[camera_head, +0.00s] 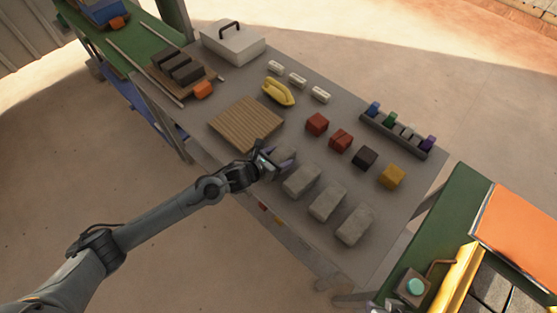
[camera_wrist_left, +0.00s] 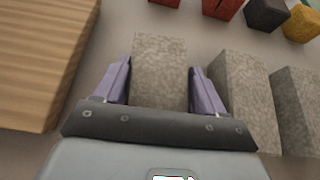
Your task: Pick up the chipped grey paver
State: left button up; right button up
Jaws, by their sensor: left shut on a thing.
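Several grey pavers lie in a row along the near side of the grey table. My left gripper (camera_head: 276,164) is at the paver at the left end of the row (camera_head: 285,156), which it partly hides. In the left wrist view the two purple fingers (camera_wrist_left: 160,88) stand on either side of this paver (camera_wrist_left: 160,62) and are shut on it. I cannot tell whether it is clear of the table, and no chip shows clearly on it. The neighbouring paver (camera_head: 301,181) is just to its right, with two more pavers (camera_head: 327,201) beyond. My right gripper is not in view.
A slatted wooden board (camera_head: 246,124) lies left of the held paver. Red blocks (camera_head: 317,124), a black block (camera_head: 365,157) and a yellow block (camera_head: 391,176) stand behind the row. Yellow gloves (camera_head: 278,93) and a dark rack (camera_head: 394,134) lie farther back.

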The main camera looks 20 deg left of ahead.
pick_arm(q)
jog(key=c, duration=0.5)
jog(key=shift+r, duration=0.15)
grip_shut()
